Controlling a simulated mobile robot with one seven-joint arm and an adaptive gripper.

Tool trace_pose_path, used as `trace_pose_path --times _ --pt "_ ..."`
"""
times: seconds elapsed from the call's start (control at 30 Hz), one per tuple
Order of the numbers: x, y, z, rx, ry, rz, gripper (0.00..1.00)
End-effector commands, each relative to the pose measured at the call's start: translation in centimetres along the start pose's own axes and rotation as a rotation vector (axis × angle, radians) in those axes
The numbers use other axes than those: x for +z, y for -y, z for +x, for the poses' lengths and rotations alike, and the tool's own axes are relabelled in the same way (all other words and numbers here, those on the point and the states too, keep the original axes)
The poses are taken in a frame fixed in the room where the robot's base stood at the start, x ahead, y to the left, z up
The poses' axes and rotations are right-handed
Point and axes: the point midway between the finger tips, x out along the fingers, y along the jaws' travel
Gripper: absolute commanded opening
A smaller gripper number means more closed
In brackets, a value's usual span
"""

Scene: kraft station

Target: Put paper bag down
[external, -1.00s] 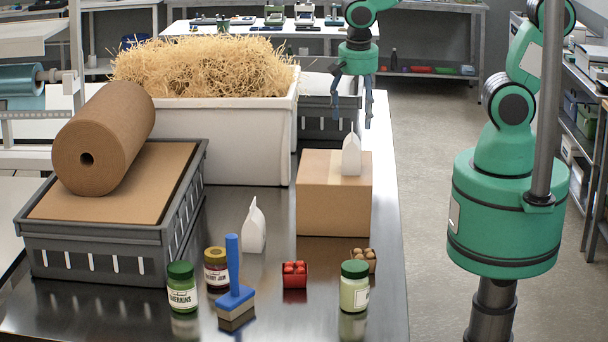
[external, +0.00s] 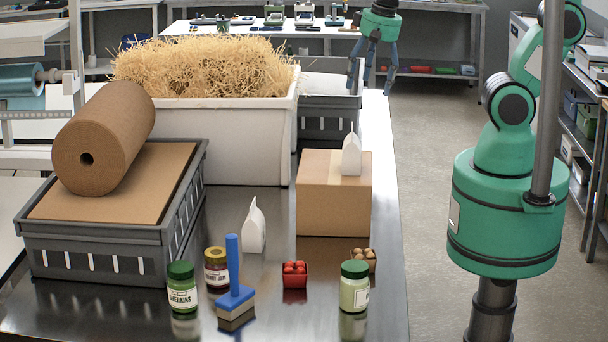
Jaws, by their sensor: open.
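A small white paper bag (external: 351,157) with a folded, pointed top stands upright on top of the brown cardboard box (external: 334,205). A second white paper bag (external: 253,227) stands on the metal table, left of the box. My gripper (external: 361,88) is open and empty, its fingers pointing down. In the picture it is above the bag on the box and clearly apart from it. Nothing is between its fingers.
Left are a grey crate (external: 95,240) bearing a brown paper roll (external: 95,140), and a white bin (external: 225,145) of straw. In front stand a gherkins jar (external: 181,288), jam jar (external: 216,269), blue-handled tool (external: 234,270), red carton (external: 294,281) and pale jar (external: 354,292).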

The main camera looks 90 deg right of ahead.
Motion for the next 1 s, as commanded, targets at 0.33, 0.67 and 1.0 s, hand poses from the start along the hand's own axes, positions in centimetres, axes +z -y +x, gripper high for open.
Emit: trace_pose_path --times 0.33,0.67,1.0 --pt "2.1 -2.0 -7.8 -0.160 -0.108 -0.553 0.74" --pt "3.9 -3.6 -11.6 -0.225 -0.220 -0.907 0.74" --pt "4.1 -3.8 -11.8 -0.229 -0.232 -0.950 0.74"
